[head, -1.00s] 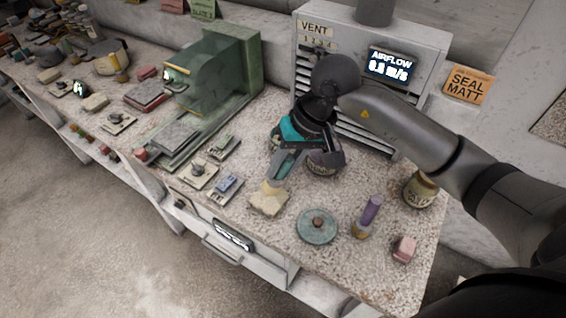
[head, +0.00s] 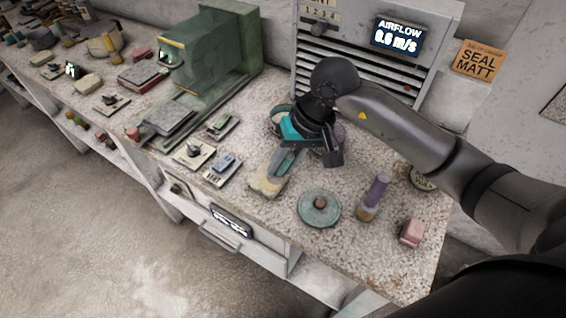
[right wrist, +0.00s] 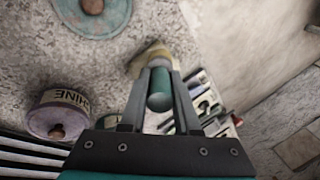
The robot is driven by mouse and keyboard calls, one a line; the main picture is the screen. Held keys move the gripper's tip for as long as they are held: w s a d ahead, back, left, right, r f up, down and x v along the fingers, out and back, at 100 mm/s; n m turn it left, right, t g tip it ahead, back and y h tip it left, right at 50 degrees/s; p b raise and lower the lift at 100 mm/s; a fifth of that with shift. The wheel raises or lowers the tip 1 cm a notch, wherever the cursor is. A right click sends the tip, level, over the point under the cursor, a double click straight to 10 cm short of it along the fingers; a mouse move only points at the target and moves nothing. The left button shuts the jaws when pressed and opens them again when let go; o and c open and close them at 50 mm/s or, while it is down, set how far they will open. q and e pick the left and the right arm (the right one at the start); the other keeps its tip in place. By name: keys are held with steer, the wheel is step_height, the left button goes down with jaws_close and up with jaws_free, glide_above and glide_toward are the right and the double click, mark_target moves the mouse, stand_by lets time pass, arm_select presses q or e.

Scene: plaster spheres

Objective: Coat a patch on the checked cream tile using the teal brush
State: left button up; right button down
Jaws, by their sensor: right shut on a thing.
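My right gripper (head: 287,158) is shut on the teal brush (right wrist: 159,88), whose handle shows between the fingers in the right wrist view. The brush points down toward the bench's front edge. A cream, yellowish piece (head: 266,184) lies at its lower end, also seen in the wrist view (right wrist: 150,58). I cannot tell how much of it is brush head and how much is a tile beneath, or whether they touch. Small tiles with a dark piece (head: 194,154) and a blue piece (head: 223,168) lie to the left. No check pattern is legible. My left gripper is not in view.
A teal lid (head: 319,209), a purple-topped holder (head: 373,196) and a pink block (head: 411,233) stand to the right. A jar labelled SHINE (right wrist: 58,116) is close to my gripper. A vent unit (head: 345,66) and green box (head: 215,52) stand behind.

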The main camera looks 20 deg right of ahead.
steer(key=shift+s+f, duration=0.1)
steer(key=shift+f, duration=0.05)
steer(key=shift+s+a+b, duration=0.55)
steer(key=shift+s+a, duration=0.05)
steer(key=shift+a, duration=0.1)
steer(key=shift+w+d+b, duration=1.25)
steer(key=shift+d, duration=0.3)
steer(key=shift+s+a, duration=0.1)
steer(key=shift+s+a+f+b, duration=0.1)
steer(key=shift+s+a+b, duration=0.15)
steer(key=shift+s+a, duration=0.45)
steer(key=shift+s+a+b, duration=0.25)
steer(key=shift+s+a, duration=0.25)
steer(key=shift+a, duration=0.3)
steer(key=shift+w+d+b, duration=0.5)
steer(key=shift+d, duration=0.15)
steer(key=shift+w+d+b, duration=0.55)
steer(key=shift+w+d, duration=0.25)
steer(key=shift+d, duration=0.15)
steer(key=shift+r, duration=0.2)
